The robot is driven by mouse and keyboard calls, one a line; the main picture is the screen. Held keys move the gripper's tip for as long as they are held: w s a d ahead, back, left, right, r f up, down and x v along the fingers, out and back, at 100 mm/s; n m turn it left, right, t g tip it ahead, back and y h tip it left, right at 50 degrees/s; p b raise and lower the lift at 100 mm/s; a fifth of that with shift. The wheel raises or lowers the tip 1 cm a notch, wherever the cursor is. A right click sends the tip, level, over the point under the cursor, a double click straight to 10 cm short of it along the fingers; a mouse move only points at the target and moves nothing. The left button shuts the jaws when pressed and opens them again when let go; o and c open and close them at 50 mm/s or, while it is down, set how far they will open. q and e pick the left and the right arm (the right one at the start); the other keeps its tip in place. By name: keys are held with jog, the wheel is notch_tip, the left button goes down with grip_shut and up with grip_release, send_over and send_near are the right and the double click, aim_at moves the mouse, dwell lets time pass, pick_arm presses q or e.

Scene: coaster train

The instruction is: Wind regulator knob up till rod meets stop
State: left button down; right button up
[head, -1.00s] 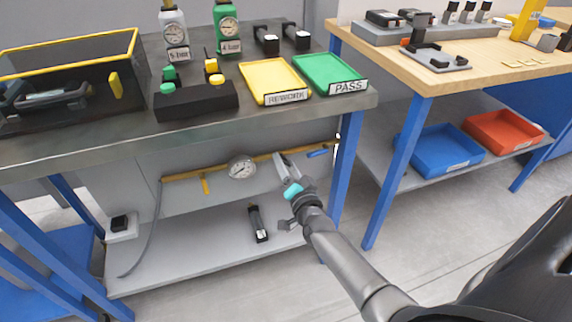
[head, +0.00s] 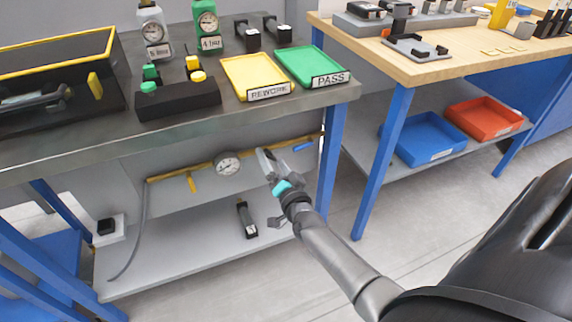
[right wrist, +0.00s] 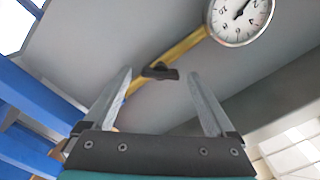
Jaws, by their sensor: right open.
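My right gripper (head: 265,157) is open, under the bench and in front of the yellow pipe (head: 169,177), just right of the round white gauge (head: 228,163). In the right wrist view, a small dark knob-like part (right wrist: 160,73) on the pipe appears between the two spread fingertips, with a gap on each side. The fingers do not appear to touch it. The gauge (right wrist: 240,17) is at the upper right there. In the head view the knob is hidden by the gripper. I cannot make out the rod or the stop. My left gripper is not in view.
A black cylinder-like part (head: 246,218) lies on the lower shelf (head: 180,250) below the gripper. A yellow lever (head: 192,184) and a blue lever (head: 303,147) sit on the pipe. A blue bench leg (head: 331,165) stands close right; the bench top (head: 290,105) overhangs.

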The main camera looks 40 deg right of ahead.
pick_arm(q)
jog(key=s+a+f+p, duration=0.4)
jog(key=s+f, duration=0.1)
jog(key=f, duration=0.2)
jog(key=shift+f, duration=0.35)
pick_arm(e)
jog(key=v, duration=1.4)
jog(key=shift+s, duration=0.25)
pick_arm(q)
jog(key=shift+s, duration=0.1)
